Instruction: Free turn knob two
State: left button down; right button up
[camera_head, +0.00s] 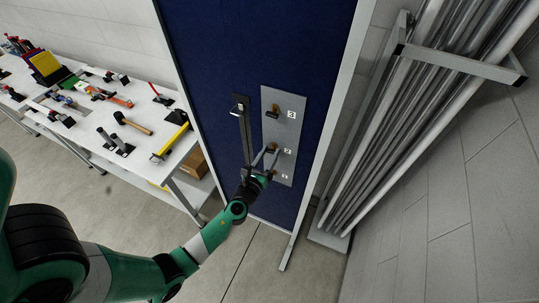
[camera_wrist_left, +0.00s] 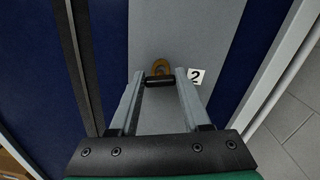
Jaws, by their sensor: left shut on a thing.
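Knob two, a black bar on a gold-brown base, sits on a grey panel (camera_head: 285,104) beside the label "2" (camera_head: 286,152). In the left wrist view, knob two (camera_wrist_left: 160,80) lies between the fingertips, with its gold-brown part behind it and the "2" label (camera_wrist_left: 196,76) just to its right. My left gripper (camera_head: 266,155) reaches up to the panel and is shut on knob two, one finger at each end of the bar. Its fingers partly cover the knob in the head view. My right gripper is not in view.
Knob three (camera_head: 273,112) is above on the same panel; knob one is mostly hidden behind my gripper. A dark vertical handle bar (camera_head: 242,125) stands left of the panel on the blue board (camera_head: 205,60). A tool-covered table (camera_head: 100,120) is at left, a pipe rack (camera_head: 420,90) at right.

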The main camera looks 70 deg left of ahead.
pick_arm(q)
jog(key=shift+s+a+f+n+b, duration=0.1)
jog(key=shift+n+b, duration=1.4)
jog(key=shift+n, duration=2.35)
jog(key=shift+s+f+n+b, duration=0.1)
jog(key=shift+n+b, duration=1.4)
jog(key=shift+n, duration=2.35)
jog(key=shift+c, duration=1.8)
grip_release()
